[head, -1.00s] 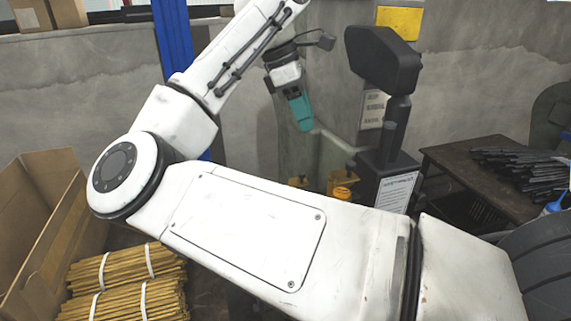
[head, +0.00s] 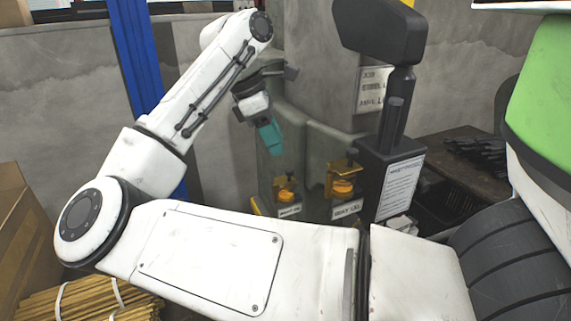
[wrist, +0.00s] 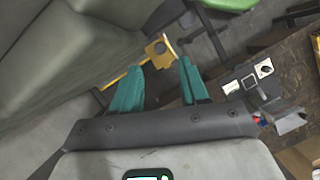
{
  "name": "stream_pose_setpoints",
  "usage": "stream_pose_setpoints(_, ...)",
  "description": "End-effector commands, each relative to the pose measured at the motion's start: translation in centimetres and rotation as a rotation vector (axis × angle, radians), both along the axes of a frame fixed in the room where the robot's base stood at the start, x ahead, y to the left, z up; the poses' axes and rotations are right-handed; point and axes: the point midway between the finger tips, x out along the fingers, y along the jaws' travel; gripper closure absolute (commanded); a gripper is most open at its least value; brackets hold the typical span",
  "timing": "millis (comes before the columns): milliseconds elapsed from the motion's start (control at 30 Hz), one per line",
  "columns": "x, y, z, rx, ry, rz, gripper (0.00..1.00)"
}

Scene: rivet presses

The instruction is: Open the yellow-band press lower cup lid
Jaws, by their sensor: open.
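Two orange cups with yellow brackets are on the grey-green press body (head: 300,128) in the head view: a left cup (head: 286,194) and a right cup (head: 342,187). A label plate sits under each. I cannot tell which is the yellow-band press's lower cup, or whether its lid is shut. My gripper (head: 271,137) has teal fingers pointing down, above and left of the cups and apart from them. In the wrist view my gripper (wrist: 160,66) is open and empty. A yellow fitting (wrist: 158,48) with a round centre shows just beyond the fingertips.
A black post with a box (head: 385,175) stands right of the cups. Bundled sticks (head: 85,300) and a cardboard box (head: 25,235) are at lower left. My arm hides the press's lower part.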

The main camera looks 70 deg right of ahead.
Motion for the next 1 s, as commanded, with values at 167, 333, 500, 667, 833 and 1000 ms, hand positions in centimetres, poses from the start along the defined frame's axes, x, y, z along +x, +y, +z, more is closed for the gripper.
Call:
stream_pose_setpoints(167, -1.3, -0.4, -3.0, 0.001, 0.004, -0.002, 0.55)
stream_pose_setpoints(333, -2.2, -0.7, -5.3, 0.0, 0.002, 0.0, 0.55)
stream_pose_setpoints(500, -2.6, -0.8, -6.5, 0.001, 0.001, 0.001, 0.55)
stream_pose_setpoints(667, -2.7, -0.9, -6.9, 0.001, 0.0, 0.0, 0.55)
stream_pose_setpoints(833, -2.7, -0.9, -6.8, 0.0, 0.0, 0.0, 0.55)
stream_pose_setpoints(1000, -2.7, -0.9, -6.8, 0.0, 0.0, 0.0, 0.72)
